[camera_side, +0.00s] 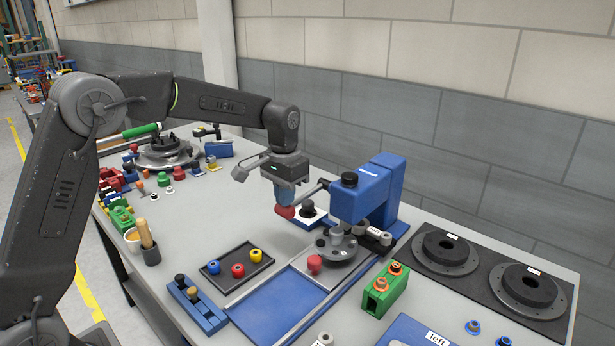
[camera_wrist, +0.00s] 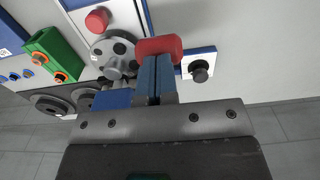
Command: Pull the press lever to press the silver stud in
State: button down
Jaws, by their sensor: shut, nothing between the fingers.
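The blue press (camera_side: 365,190) stands near the back of the table. Its lever (camera_side: 313,191) reaches out left to a red grip (camera_side: 284,212), which also shows in the wrist view (camera_wrist: 160,46). My gripper (camera_side: 286,201) is shut and empty, its blue fingertips (camera_wrist: 156,60) right at the red grip; I cannot tell whether they touch it. The grey round chassis plate (camera_side: 335,252) lies under the press head, and also shows in the wrist view (camera_wrist: 101,48). A silver cylindrical part (camera_side: 337,234) stands on it under the head; how deep the stud sits is unclear.
A red knob (camera_side: 315,263) is at the plate's front. A black-knobbed block (camera_side: 308,209) stands behind my fingers. A dark tray (camera_side: 236,268) with coloured rings, a green block (camera_side: 386,290) and black round fixtures (camera_side: 447,251) surround the press. The blue slide bed (camera_side: 268,312) is bare.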

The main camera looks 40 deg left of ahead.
jog(key=shift+r, duration=1.6)
notch_tip(320, 180, up, 8)
jog(key=w, duration=0.1)
jog(key=shift+w+r, duration=0.15)
jog(key=s+d+r+t, duration=0.2)
jog(key=s+r, duration=0.1)
jog(key=s, duration=0.5)
jog(key=s+f+t, duration=0.1)
jog(key=s+f, duration=0.3)
jog(key=s, duration=0.6)
jog(key=s+d+f+t, duration=0.1)
jog(key=s+f, duration=0.3)
jog(key=s, duration=0.7)
jog(key=shift+s+d+t, duration=0.15)
jog(key=shift+d+t, duration=0.15)
jog(key=shift+t, duration=0.5)
